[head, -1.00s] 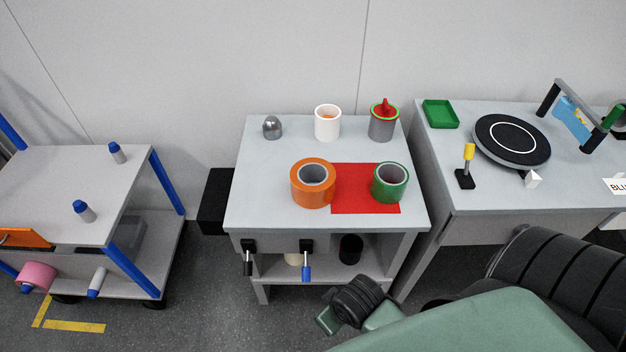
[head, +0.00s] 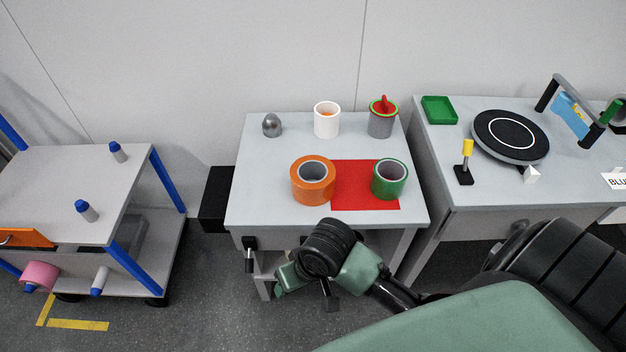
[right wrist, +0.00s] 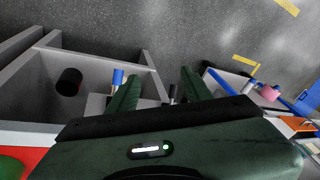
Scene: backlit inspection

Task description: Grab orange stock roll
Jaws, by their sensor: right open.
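The orange stock roll (head: 298,190) stands on the small middle table (head: 250,213), its left-front part bare and its hollow grey core facing up. It touches or slightly overlaps the left edge of a red mat (head: 350,200). My right gripper (head: 280,285) is in front of the table, lower than the tabletop and nearer than the roll. In the right wrist view its two green fingers (right wrist: 158,88) are spread apart with nothing between them. The orange roll cannot be made out in the right wrist view. My left gripper is not in view.
A green roll (head: 402,185) sits on the mat's right side. A white cup (head: 326,125), a grey dome (head: 272,126) and a grey can (head: 381,125) stand behind. A blue-handled hook (right wrist: 117,77) and a black roll (right wrist: 70,82) are near my fingers.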

